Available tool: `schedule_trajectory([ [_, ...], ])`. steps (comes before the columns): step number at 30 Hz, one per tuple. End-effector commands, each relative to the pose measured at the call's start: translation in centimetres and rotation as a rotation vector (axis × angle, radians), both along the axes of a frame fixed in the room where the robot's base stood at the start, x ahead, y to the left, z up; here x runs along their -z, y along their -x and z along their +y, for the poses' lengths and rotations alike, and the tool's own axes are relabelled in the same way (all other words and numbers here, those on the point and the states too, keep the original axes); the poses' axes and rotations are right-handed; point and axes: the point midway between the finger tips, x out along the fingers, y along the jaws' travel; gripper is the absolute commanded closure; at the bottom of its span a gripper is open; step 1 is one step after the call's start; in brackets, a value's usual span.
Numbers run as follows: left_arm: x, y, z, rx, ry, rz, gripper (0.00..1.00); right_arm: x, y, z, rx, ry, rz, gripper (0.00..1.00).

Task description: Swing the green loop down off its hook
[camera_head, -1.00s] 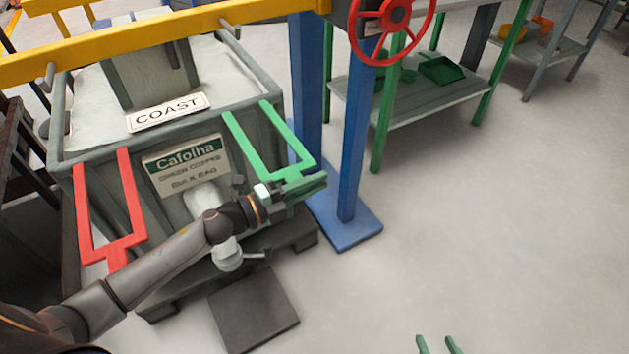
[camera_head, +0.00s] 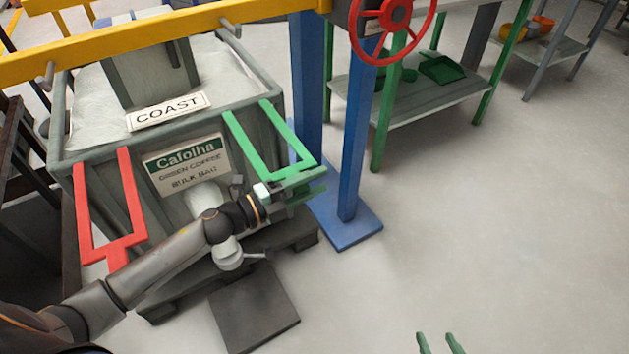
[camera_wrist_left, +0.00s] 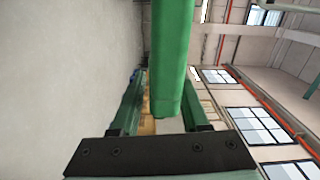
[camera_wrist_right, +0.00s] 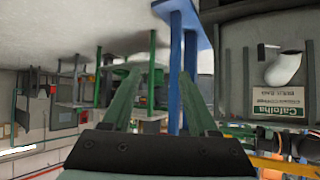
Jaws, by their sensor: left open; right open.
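The green loop (camera_head: 252,147) hangs down over the front right of the grey coffee bin, its lower bar sloping outward, well below the peg (camera_head: 231,28) on the yellow beam. My left gripper (camera_head: 312,186) is open at the loop's lower end. In the left wrist view a green bar of the loop (camera_wrist_left: 172,60) lies between the two spread fingers of my left gripper (camera_wrist_left: 165,90); I cannot tell whether they touch it. My right gripper (camera_head: 438,342) is open and empty at the bottom edge, and its spread fingers show in the right wrist view (camera_wrist_right: 160,85).
A red loop (camera_head: 83,205) hangs at the bin's front left. The yellow beam (camera_head: 150,52) crosses above. A blue post (camera_head: 355,150) with a red handwheel (camera_head: 392,20) stands close right of the green loop. A dark plate (camera_head: 255,308) lies below. Floor to the right is clear.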

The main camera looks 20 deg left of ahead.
Motion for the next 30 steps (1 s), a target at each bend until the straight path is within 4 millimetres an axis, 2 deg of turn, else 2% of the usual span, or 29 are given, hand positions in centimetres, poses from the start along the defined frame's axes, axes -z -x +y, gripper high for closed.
schedule_trajectory([
  [15, 0.1, 4.9, 4.2, -0.002, 0.001, 0.004, 0.55, 0.9, 0.7, 0.1, 0.000, -0.001, 0.046, 0.41],
  [21, 0.0, 5.6, 4.8, -0.002, -0.002, 0.000, 0.55, 1.3, 1.1, 0.1, 0.001, -0.003, 0.065, 0.41],
  [30, 0.0, 5.6, 4.8, -0.001, 0.000, 0.000, 0.55, 1.5, 1.5, 0.1, 0.002, -0.001, 0.074, 0.41],
])
